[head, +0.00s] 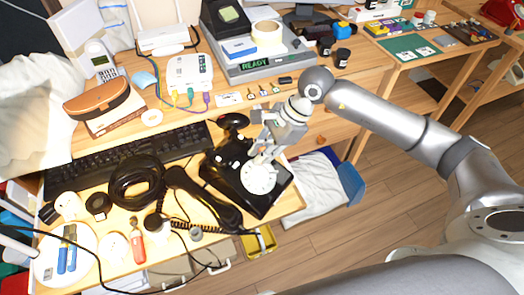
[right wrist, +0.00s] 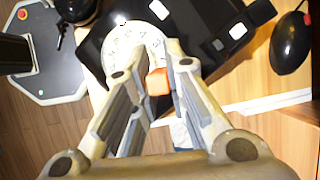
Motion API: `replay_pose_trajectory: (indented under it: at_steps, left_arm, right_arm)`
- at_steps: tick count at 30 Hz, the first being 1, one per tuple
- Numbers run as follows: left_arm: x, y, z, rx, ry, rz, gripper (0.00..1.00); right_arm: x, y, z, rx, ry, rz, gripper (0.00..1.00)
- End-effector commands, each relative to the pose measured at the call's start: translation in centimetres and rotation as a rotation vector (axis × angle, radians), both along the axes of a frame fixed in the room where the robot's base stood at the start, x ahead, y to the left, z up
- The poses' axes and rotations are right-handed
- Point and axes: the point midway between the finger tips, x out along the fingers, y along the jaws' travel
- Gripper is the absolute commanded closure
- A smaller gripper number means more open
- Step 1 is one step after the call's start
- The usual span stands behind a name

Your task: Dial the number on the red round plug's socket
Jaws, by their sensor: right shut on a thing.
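The black dial phone (head: 265,200) sits at the table's front right edge with its white round dial (head: 258,178). In the right wrist view the dial (right wrist: 135,40) shows just past my fingertips. My right gripper (head: 262,152) is over the dial's far edge. In the wrist view my right gripper (right wrist: 155,72) is closed on a small orange block (right wrist: 158,82); whether it touches the dial is unclear. The black handset (head: 205,200) lies off the phone, to its left. I cannot make out a red round plug or number. My left gripper is not in view.
A white router (head: 190,72) with coloured plugs stands behind. A grey device (head: 235,68) reads READY. Wooden floor is open at right.

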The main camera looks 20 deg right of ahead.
Motion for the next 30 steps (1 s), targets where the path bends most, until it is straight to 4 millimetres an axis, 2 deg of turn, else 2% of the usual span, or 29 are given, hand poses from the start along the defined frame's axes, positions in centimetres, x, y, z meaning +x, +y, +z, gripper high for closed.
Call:
replay_pose_trajectory:
  at_steps: [6, 30]
  left_arm:
    - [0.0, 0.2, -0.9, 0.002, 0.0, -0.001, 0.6]
    - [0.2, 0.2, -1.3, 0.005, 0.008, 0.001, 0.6]
  right_arm:
    - [-0.4, -0.9, -0.6, -0.002, 0.0, 0.0, 0.97]
    - [-1.2, -1.7, -0.9, -0.001, 0.0, 0.0, 0.97]
